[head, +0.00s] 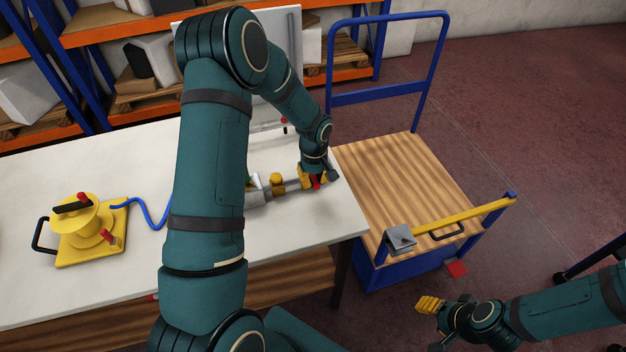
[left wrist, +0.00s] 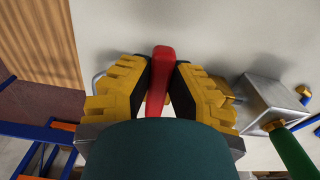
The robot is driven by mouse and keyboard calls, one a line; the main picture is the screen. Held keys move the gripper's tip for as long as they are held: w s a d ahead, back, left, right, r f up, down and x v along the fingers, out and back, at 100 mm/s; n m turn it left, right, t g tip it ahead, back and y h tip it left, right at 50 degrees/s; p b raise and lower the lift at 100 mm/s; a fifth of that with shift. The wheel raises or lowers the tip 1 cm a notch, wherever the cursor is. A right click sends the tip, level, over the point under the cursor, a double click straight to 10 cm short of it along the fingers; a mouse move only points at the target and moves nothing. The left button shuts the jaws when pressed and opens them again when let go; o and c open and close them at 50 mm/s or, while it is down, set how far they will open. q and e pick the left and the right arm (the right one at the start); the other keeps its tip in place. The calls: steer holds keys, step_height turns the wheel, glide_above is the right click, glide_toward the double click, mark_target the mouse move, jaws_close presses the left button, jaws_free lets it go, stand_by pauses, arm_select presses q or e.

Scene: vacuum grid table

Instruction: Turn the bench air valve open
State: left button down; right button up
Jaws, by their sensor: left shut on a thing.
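The bench air valve's red lever (head: 316,182) is at the right end of a metal pipe fitting (head: 292,186) near the table's right edge. My left gripper (head: 314,176) is over it, shut on the lever. In the left wrist view the red lever (left wrist: 163,72) stands between the two yellow-and-black fingers, its far end sticking out past them. The valve body under the lever is mostly hidden by the gripper. My right gripper (head: 431,304) hangs low at the right, away from the table; I cannot make out its finger gap.
A yellow vacuum fixture (head: 70,258) with a blue hose sits on the white table (head: 120,172) at left. A blue cart (head: 395,180) with a wooden deck stands against the right side. A grey panel rises behind the valve. My left arm hides the table's middle.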

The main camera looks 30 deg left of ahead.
arm_select(q)
steer(key=n+b, duration=0.1)
steer(key=w+n+b, duration=0.1)
steer(key=n, duration=0.1)
steer(key=shift+d+f, duration=0.2)
steer(key=shift+d, duration=0.2)
steer(key=shift+w+d+n, duration=0.1)
steer(key=shift+w+n, duration=0.3)
steer(key=shift+n, duration=0.6)
steer(key=n, duration=0.1)
steer(key=w+n, duration=0.1)
steer(key=shift+r+n, duration=0.1)
steer(key=shift+n, duration=0.3)
steer(key=w+n, duration=0.1)
steer(key=n, duration=0.1)
steer(key=w+n+p, duration=0.1)
steer(key=n, duration=0.1)
steer(key=shift+a, duration=0.2)
steer(key=shift+w+a+n+p, duration=0.2)
steer(key=shift+w+n+p, duration=0.1)
steer(key=shift+n, duration=0.6)
steer(key=shift+w+a+n+p, duration=0.2)
steer(key=shift+n+p, duration=0.1)
steer(key=shift+n, duration=0.6)
steer(key=shift+w+a+n+p, duration=0.2)
steer(key=shift+w+n+p, duration=0.1)
steer(key=shift+n, duration=0.6)
